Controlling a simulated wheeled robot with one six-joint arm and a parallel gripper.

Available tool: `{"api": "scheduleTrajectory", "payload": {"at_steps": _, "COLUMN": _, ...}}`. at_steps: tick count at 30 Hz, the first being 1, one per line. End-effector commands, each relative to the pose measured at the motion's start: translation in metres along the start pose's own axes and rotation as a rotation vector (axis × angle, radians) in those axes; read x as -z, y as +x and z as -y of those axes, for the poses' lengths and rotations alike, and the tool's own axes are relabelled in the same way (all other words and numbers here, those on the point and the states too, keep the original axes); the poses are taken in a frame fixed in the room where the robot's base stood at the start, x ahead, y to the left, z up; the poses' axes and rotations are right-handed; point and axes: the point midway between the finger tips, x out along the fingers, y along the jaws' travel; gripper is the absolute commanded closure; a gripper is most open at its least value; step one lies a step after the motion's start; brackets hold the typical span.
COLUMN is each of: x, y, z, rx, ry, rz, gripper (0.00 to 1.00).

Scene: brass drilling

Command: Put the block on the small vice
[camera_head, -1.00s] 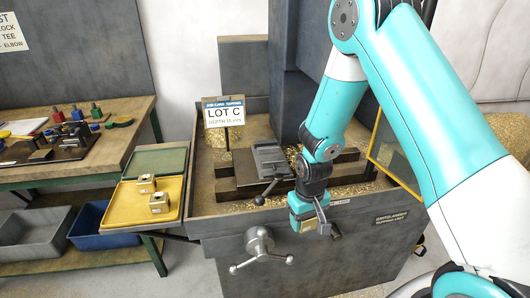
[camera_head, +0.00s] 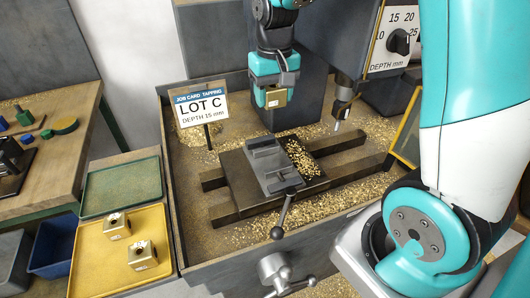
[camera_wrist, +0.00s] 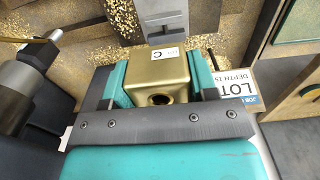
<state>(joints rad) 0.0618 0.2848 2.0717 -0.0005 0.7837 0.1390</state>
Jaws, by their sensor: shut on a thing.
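My gripper (camera_head: 276,97) is shut on a brass block (camera_head: 276,99), held in the air above and behind the small vice. In the wrist view the block (camera_wrist: 156,73) sits between the teal fingers of the gripper (camera_wrist: 160,82), with a "C" label on its face and a round hole facing the camera. The small grey vice (camera_head: 270,165) stands on a dark slotted plate in the machine tray, its handle pointing to the front. Its jaws appear empty in the head view.
A yellow tray (camera_head: 90,255) holds two brass blocks (camera_head: 117,225), in front of an empty green tray (camera_head: 120,186). A "LOT C, DEPTH 15 mm" card (camera_head: 201,105) stands left of the vice. The drill spindle (camera_head: 343,100) hangs to the right. Brass chips (camera_head: 301,158) lie around the vice.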

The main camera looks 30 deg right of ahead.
Motion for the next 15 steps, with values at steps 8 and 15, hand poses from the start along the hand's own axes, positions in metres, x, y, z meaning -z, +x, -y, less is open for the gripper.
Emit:
{"api": "scheduleTrajectory", "payload": {"at_steps": 8, "x": -0.002, "y": 0.069, "z": 0.000, "rx": -0.001, "ry": 0.000, "rz": 0.009, "gripper": 0.92}}
{"api": "scheduleTrajectory", "payload": {"at_steps": 15, "x": -0.002, "y": 0.128, "z": 0.000, "rx": -0.001, "ry": 0.000, "rz": 0.007, "gripper": 0.92}}
